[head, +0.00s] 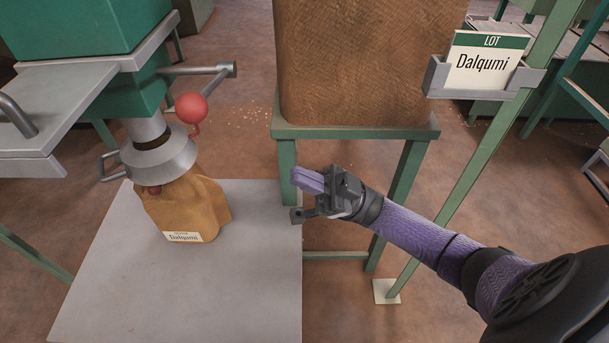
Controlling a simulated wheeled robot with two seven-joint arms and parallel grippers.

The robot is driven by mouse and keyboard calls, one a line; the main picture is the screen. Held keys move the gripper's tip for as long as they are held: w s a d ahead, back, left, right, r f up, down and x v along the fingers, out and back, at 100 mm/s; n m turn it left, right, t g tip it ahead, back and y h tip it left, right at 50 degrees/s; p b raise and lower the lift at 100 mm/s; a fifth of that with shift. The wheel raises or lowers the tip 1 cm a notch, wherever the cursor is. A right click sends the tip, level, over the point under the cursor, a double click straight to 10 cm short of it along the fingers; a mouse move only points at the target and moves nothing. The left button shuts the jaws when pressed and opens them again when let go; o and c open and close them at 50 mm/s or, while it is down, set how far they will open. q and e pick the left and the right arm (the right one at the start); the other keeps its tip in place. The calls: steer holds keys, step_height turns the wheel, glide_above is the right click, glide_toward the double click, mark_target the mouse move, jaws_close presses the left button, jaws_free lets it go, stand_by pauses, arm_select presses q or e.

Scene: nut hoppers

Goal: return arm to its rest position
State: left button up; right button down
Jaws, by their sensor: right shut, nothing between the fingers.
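My right gripper (303,181) is in the middle of the head view, its purple arm coming in from the lower right. Its fingers are shut with nothing between them. It is apart from the things around it, in front of the green stand's leg in the picture. My left gripper is not in view. A brown bag (183,208) labelled Dalqumi sits on the grey platform (190,290), under the spout (158,158) of the green hopper (75,25). The bag's top is up at the spout. A lever with a red ball (191,108) stands beside the spout.
A large brown sack (360,60) stands on a green stand (355,132) behind my gripper. A lot card reading Dalqumi (483,62) sits in a holder on a green post (490,130) at right. A grey tray (60,105) juts in at left. Open floor shows between.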

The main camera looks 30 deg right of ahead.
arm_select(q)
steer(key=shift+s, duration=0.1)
arm_select(e)
steer(key=shift+f+t, duration=0.1)
steer(key=shift+t, duration=0.2)
